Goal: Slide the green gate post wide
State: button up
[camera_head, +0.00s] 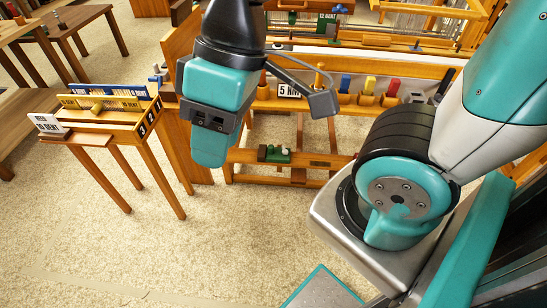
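A small green block with pale knobs (274,153) sits on the low front wooden beam of the nearest loom (300,160); I take it for the green gate post. My wrist hides the loom's left part.
The loom's upper bar carries a "5 NM" label (290,91) and blue, yellow and red pegs (370,84). A small wooden table (105,130) with reeds in racks stands at left. More benches (70,22) stand behind it. The carpet (130,245) in front is clear.

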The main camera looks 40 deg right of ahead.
aim_at(274, 154)
jog(key=u, duration=0.05)
jog(key=k, duration=0.3)
jog(key=u, duration=0.5)
jog(key=i, duration=0.5)
jog(key=z, duration=1.6)
